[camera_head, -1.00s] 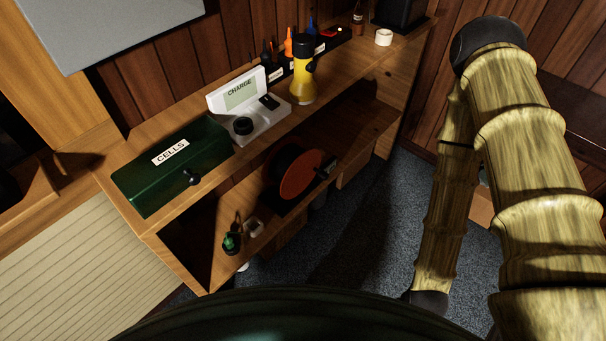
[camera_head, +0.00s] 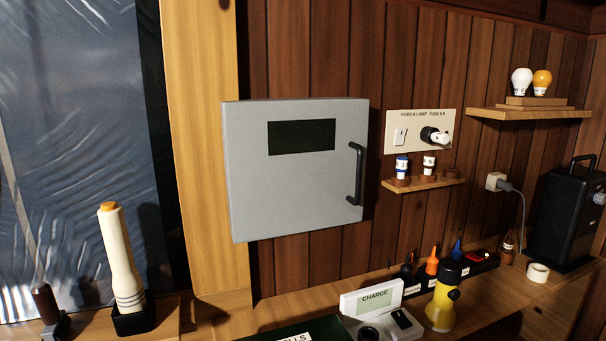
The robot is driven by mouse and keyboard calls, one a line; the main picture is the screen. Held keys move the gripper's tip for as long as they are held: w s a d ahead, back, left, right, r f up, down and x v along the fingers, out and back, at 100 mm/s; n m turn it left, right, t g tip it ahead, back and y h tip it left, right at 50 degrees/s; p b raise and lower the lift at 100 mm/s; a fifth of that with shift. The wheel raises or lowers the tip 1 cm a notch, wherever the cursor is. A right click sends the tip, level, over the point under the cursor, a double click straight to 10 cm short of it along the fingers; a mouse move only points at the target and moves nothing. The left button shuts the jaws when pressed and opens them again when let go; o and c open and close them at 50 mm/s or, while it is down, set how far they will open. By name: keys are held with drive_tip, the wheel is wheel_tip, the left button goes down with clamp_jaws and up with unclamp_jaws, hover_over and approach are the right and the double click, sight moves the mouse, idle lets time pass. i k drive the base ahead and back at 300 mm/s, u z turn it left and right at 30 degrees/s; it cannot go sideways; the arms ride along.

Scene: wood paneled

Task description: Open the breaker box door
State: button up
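The breaker box (camera_head: 255,195) is a grey box on the wood-paneled wall, left of centre. Its door looks shut. The door has a dark rectangular panel (camera_head: 301,135) near the top and a black vertical bar handle (camera_head: 356,174) at its right edge. My gripper is not in view, and nothing touches the handle.
Right of the box is a fuse plate (camera_head: 420,131) with a small shelf (camera_head: 423,185) below it. The bench (camera_head: 330,304) beneath holds a white charger (camera_head: 372,299), a yellow flashlight (camera_head: 443,304) and a black case (camera_head: 566,215). A white-handled torch (camera_head: 121,262) stands at left.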

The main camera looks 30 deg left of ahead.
sight(293, 165)
drive_tip(key=k, duration=0.5)
drive_tip(key=u, duration=0.75)
drive_tip(key=i, duration=0.3)
drive_tip(key=z, duration=0.15)
